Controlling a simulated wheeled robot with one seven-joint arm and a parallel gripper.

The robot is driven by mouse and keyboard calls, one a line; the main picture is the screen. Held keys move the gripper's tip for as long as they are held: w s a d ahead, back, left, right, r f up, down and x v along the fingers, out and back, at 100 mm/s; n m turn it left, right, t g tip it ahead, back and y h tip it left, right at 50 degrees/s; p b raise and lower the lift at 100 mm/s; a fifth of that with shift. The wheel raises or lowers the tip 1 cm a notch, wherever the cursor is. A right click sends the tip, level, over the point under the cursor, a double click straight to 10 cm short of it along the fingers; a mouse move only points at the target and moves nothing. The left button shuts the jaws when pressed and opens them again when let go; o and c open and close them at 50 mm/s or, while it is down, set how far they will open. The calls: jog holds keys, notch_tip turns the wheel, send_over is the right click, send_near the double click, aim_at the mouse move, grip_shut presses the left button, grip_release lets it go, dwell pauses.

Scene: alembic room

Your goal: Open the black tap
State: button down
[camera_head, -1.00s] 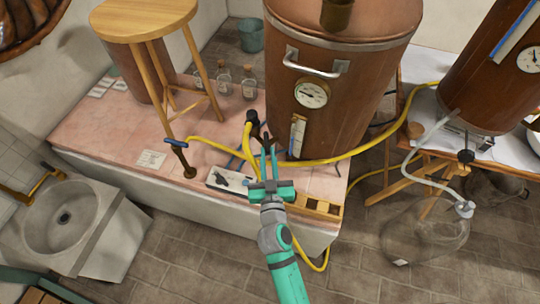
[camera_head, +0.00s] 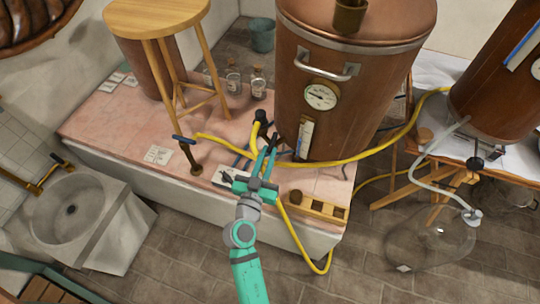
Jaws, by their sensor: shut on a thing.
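The black tap (camera_head: 277,140) sits low at the front of the large copper vessel (camera_head: 345,95), left of its lower gauge strip. My teal gripper (camera_head: 270,152) reaches up to it from below, with its long fingers close together around the tap's handle. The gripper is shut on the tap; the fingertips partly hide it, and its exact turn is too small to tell.
A yellow hose (camera_head: 350,160) runs beside the vessel. A black fitting (camera_head: 261,117) stands just left of the tap. A blue-handled brown valve (camera_head: 190,160) and a wooden stool (camera_head: 155,20) stand left. A wooden block rack (camera_head: 318,206) lies right of my gripper.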

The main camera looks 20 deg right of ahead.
jog(key=shift+w+a+m+g+h, duration=0.4)
jog(key=shift+w+m+g+h, duration=0.05)
jog(key=shift+m+g+h, duration=0.6)
jog(key=shift+w+a+m+g+h, duration=0.4)
jog(key=shift+a+m+g+h, duration=0.05)
jog(key=shift+m+g+h, duration=0.6)
jog(key=shift+w+a+m+g+h, duration=0.45)
jog(key=shift+m+g+h, duration=0.45)
jog(key=shift+g+h, duration=0.15)
jog(key=shift+f+g, duration=0.1)
jog(key=shift+g, duration=0.15)
jog(key=c, duration=2)
grip_release()
jog(key=shift+d, duration=0.1)
jog(key=v, duration=1)
jog(key=shift+s+a, duration=0.2)
jog(key=shift+a, duration=0.1)
